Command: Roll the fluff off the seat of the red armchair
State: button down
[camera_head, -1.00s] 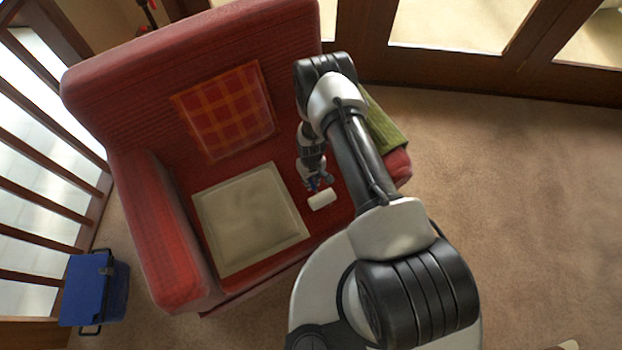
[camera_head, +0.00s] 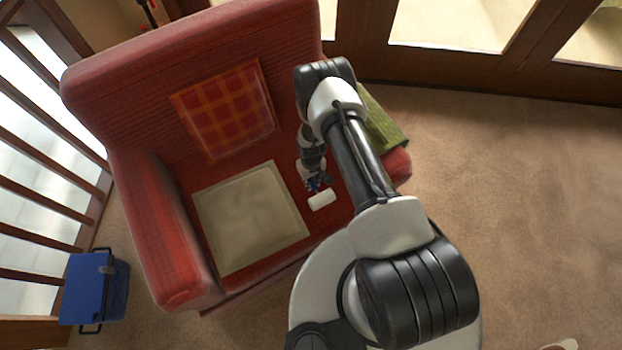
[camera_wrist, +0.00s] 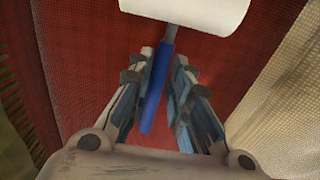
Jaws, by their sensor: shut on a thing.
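The red armchair (camera_head: 160,205) stands at the left in the head view. On its seat lies a pale square pad (camera_head: 250,218), which also shows at the right in the wrist view (camera_wrist: 285,115). My gripper (camera_head: 318,184) is over the red seat, right of the pad. In the wrist view my gripper (camera_wrist: 165,75) is shut on the blue handle (camera_wrist: 156,98) of a lint roller. The roller's white cylinder (camera_head: 321,199) is at or just above the seat; contact is unclear. It also shows at the top of the wrist view (camera_wrist: 185,12). I cannot make out any fluff.
A plaid cushion (camera_head: 224,108) leans on the backrest. A green cloth (camera_head: 383,120) hangs over the right armrest, partly behind my arm. A blue box (camera_head: 95,289) stands on the floor at the left. Carpet (camera_head: 530,200) at the right is clear.

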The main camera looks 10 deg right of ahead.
jog(key=shift+f, duration=0.25)
jog(key=shift+w+d, duration=0.3)
jog(key=shift+d, duration=0.7)
jog(key=shift+w+d, duration=0.3)
jog(key=shift+d, duration=0.65)
jog(key=shift+f, duration=0.1)
jog(key=shift+a, duration=0.1)
